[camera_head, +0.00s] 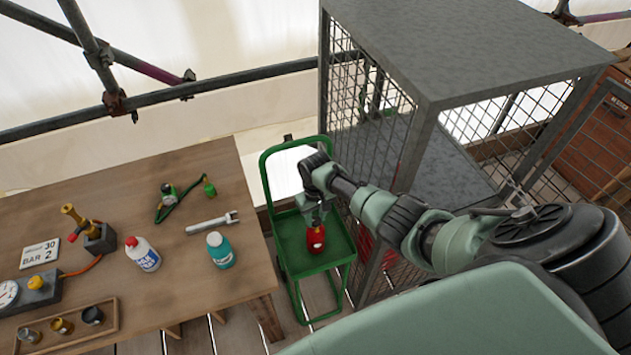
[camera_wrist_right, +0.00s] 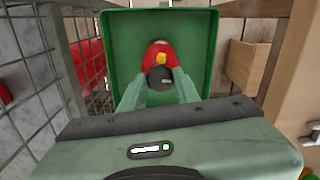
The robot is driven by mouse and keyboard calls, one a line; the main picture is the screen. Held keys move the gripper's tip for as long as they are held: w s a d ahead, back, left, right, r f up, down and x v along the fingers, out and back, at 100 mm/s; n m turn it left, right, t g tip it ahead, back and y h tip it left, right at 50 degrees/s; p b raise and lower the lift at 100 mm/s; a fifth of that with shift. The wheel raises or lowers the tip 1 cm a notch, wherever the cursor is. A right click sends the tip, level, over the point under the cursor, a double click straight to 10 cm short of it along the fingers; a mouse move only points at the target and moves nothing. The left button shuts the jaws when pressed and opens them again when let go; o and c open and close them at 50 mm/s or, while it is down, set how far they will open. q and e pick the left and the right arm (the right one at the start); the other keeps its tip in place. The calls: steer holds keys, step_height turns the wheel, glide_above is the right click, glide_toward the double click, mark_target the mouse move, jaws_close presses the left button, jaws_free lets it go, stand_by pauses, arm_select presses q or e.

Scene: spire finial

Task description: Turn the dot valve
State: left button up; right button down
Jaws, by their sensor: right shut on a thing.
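A small red canister (camera_head: 316,240) stands in the green trolley (camera_head: 285,245), right of the table. It has a yellow mark on its side, and it also shows in the wrist view (camera_wrist_right: 155,50). A dark round knob (camera_wrist_right: 159,77) sits at its top, with a small pale mark. My right gripper (camera_head: 316,222) reaches down from above, and its fingers (camera_wrist_right: 160,88) are shut on the knob, one on each side. The fingers hide part of the knob and canister. My left gripper is in neither view.
A grey mesh cage (camera_head: 430,65) stands close on the right, with red things behind its mesh in the wrist view (camera_wrist_right: 87,62). The wooden table (camera_head: 195,270) at left holds a wrench (camera_head: 212,223), bottles (camera_head: 142,254), a gauge (camera_head: 8,292) and a tray.

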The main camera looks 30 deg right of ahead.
mark_target(316, 220)
steer(key=c, duration=1)
jaws_free()
steer(key=shift+c, duration=0.2)
steer(key=shift+r, duration=0.5)
step_height(316, 220, up, 7)
steer(key=shift+f, duration=0.15)
